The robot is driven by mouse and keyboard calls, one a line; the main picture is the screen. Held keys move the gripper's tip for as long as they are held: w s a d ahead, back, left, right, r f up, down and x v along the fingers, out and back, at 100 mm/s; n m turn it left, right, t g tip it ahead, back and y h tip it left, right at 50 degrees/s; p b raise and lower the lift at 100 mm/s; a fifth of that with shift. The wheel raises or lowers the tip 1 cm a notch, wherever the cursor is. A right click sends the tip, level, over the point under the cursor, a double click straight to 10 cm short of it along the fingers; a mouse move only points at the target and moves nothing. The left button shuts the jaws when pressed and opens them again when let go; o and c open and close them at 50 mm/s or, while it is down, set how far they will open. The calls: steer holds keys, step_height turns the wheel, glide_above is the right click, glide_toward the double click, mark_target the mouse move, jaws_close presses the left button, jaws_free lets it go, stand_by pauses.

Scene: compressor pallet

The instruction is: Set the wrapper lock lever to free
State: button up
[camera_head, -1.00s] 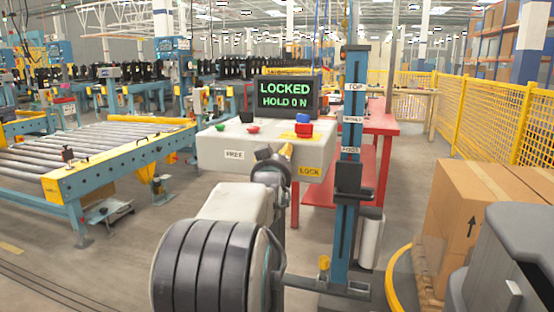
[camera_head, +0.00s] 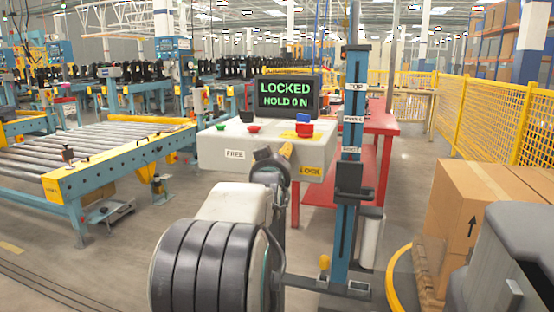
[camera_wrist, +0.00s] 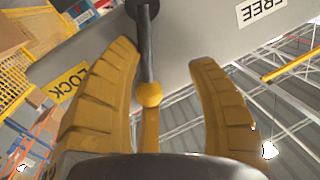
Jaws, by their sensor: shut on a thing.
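The lock lever (camera_wrist: 146,50) shows in the wrist view as a dark rod with a yellow ball knob (camera_wrist: 149,95). It comes from a dark round hub (camera_wrist: 143,8) on the grey panel. In the head view my gripper (camera_head: 273,153) is at the front of the white control box (camera_head: 215,147), nearer the LOCK label (camera_head: 311,171) than the FREE label (camera_head: 235,154). There my gripper hides most of the lever.
A screen (camera_head: 287,97) on the box reads LOCKED, HOLD 0 N. Coloured buttons sit on the box top. A blue mast (camera_head: 342,220) stands just right of the box, before a red table (camera_head: 385,124). A roller conveyor (camera_head: 90,155) is left; cartons (camera_head: 480,215) are right.

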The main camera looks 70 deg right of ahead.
steer(key=b+v, duration=0.4)
steer(key=v, duration=0.4)
stand_by(0.7)
steer(key=shift+a+f+b, duration=0.15)
steer(key=shift+f+b, duration=0.05)
steer(key=shift+b, duration=0.25)
stand_by(0.3)
steer(key=v, duration=1.2)
